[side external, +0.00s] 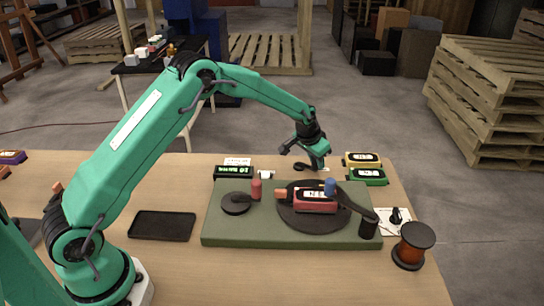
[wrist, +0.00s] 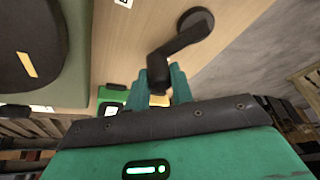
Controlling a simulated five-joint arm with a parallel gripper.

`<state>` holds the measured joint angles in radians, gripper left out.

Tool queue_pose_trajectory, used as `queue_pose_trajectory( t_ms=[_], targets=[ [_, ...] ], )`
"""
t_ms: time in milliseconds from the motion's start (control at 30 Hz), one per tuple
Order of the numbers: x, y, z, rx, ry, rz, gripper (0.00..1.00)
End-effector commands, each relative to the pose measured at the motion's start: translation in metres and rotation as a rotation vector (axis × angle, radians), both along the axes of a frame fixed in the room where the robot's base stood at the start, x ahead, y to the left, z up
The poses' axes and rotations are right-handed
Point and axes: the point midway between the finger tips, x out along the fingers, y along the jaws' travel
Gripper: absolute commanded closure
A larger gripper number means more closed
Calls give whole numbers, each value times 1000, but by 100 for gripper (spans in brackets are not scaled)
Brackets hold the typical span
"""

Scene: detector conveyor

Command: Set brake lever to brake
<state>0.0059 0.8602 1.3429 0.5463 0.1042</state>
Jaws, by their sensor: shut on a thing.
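My gripper (side external: 319,163) is behind the green board, low over the table's far edge. In the wrist view my gripper (wrist: 160,85) is shut on the narrow end of a black lever (wrist: 178,50). The lever's arm is bent and runs to a round dark disc end over the bare wood. In the side view a black piece (side external: 302,167) beside my fingertips appears to be this lever, partly hidden. A white card (side external: 395,220) with a small black upright piece lies right of the board. I cannot read any brake marking.
The green board (side external: 228,225) carries a dark turntable (side external: 310,228), with a red display unit (side external: 315,203) and a black arm (side external: 355,206) over it. Yellow (side external: 361,159) and green (side external: 368,177) units stand right of my gripper. A spool (side external: 413,247) and black tray (side external: 162,226) flank the board.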

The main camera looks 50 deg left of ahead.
Motion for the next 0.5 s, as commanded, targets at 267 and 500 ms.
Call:
queue_pose_trajectory(
  t_ms=[267,500],
  targets=[
    [-7,0,-1,37,10,-91,99],
    [-7,0,-1,36,11,-90,99]
  ],
)
